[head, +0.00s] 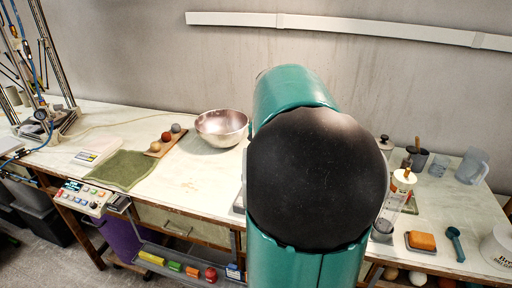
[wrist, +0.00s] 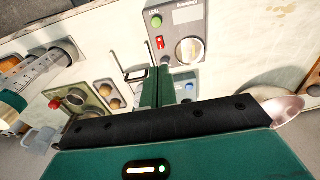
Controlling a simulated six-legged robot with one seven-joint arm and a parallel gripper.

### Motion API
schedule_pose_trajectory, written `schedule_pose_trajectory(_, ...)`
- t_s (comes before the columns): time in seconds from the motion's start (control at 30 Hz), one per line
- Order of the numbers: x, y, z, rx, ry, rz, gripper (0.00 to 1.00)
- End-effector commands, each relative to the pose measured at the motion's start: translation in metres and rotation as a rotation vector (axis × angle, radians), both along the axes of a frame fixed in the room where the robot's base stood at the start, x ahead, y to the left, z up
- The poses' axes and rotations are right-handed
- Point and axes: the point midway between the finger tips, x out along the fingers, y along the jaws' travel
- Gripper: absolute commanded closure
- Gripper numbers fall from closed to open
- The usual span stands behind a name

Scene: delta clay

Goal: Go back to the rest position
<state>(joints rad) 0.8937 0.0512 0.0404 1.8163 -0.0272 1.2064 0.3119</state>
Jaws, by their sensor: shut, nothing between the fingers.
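My gripper (wrist: 160,80) shows in the wrist view with its two teal fingers shut together and nothing between them. It is above the workbench, with a grey control box (wrist: 177,30) just beyond the fingertips. In the head view my teal arm with its black joint cover fills the middle and hides the gripper and part of the bench (head: 190,178) behind it.
A metal bowl (head: 221,127) stands left of my arm, near a wooden strip with several balls and a green cloth (head: 122,170). To the right are an orange block (head: 421,240), a teal scoop (head: 455,243) and a clear jug (head: 472,165). The bench's left-middle surface is clear.

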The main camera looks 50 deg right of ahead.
Motion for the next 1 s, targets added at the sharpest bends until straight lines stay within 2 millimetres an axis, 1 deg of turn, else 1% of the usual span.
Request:
schedule_pose_trajectory(0.3,0.000,0.002,0.002,-0.002,-0.001,0.005,1.00)
schedule_pose_trajectory(0.37,0.003,0.010,0.004,-0.008,-0.007,0.025,1.00)
schedule_pose_trajectory(0.43,0.010,0.029,0.008,-0.022,-0.018,0.076,1.00)
schedule_pose_trajectory(0.47,0.013,0.040,0.011,-0.031,-0.026,0.106,1.00)
schedule_pose_trajectory(0.57,0.025,0.090,0.019,-0.065,-0.059,0.241,1.00)
schedule_pose_trajectory(0.6,0.027,0.112,0.021,-0.081,-0.075,0.304,1.00)
schedule_pose_trajectory(0.67,0.029,0.146,0.024,-0.104,-0.102,0.399,1.00)
schedule_pose_trajectory(0.7,0.029,0.167,0.025,-0.118,-0.121,0.460,1.00)
schedule_pose_trajectory(0.77,0.026,0.198,0.025,-0.138,-0.149,0.555,1.00)
schedule_pose_trajectory(0.8,0.022,0.218,0.025,-0.152,-0.169,0.615,1.00)
schedule_pose_trajectory(0.87,0.016,0.246,0.023,-0.171,-0.202,0.707,1.00)
schedule_pose_trajectory(0.9,0.010,0.264,0.021,-0.182,-0.222,0.769,1.00)
schedule_pose_trajectory(1.0,-0.006,0.304,0.014,-0.208,-0.278,0.916,1.00)
